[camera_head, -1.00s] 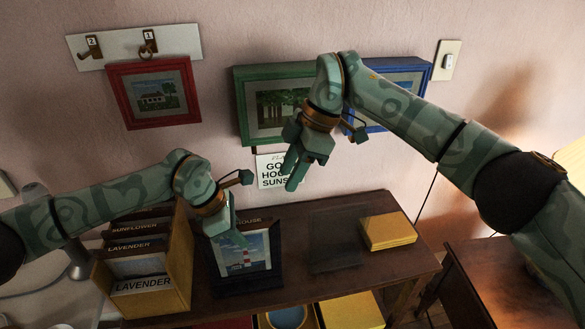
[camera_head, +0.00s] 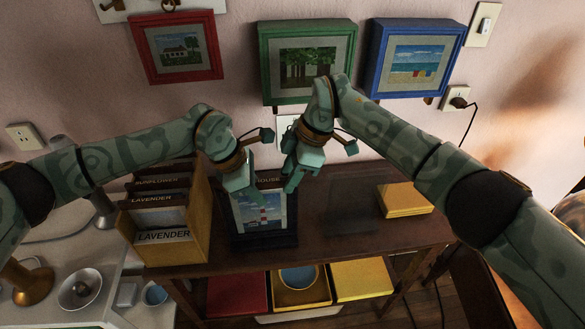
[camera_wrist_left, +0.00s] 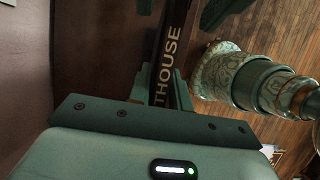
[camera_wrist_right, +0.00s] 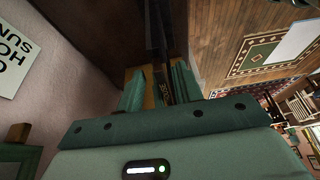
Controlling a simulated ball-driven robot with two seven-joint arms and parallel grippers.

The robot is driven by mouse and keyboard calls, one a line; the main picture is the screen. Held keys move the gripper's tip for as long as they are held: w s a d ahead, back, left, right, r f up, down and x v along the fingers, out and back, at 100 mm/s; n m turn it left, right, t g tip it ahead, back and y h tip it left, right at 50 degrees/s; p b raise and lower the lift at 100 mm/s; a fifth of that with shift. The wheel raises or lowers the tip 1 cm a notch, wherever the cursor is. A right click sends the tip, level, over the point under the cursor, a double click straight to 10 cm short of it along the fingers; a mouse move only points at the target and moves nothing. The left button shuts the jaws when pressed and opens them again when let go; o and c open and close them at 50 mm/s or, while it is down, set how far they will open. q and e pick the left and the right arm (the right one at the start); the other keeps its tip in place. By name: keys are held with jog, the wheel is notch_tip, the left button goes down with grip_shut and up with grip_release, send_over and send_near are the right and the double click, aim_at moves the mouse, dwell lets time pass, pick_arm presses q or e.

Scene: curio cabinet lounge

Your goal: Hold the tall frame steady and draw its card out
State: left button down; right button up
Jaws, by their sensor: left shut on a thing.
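The tall dark frame (camera_head: 264,242) stands upright on the brown cabinet top, with a lighthouse picture in its front. A dark card edge (camera_head: 268,181) lettered "HOUSE" shows at its top; the lettering (camera_wrist_left: 168,62) reads "THOUSE" in the left wrist view. My left gripper (camera_head: 256,196) is shut on the frame near its upper left and hides part of the picture. My right gripper (camera_head: 291,184) is at the frame's upper right.
A yellow box (camera_head: 196,232) of cards labelled Lavender and Sunflower stands left of the frame. Yellow flat boxes (camera_head: 405,199) lie to the right, with bare cabinet top between. Red (camera_head: 175,60), green (camera_head: 262,62) and blue (camera_head: 376,58) pictures hang behind.

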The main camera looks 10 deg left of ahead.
grip_shut()
jog(key=shift+w+r, duration=0.1)
jog(key=shift+r, duration=0.9)
jog(key=shift+a+r, duration=0.1)
jog(key=shift+r, duration=2.3)
jog(key=shift+d+r, duration=0.25)
jog(key=shift+r, duration=0.55)
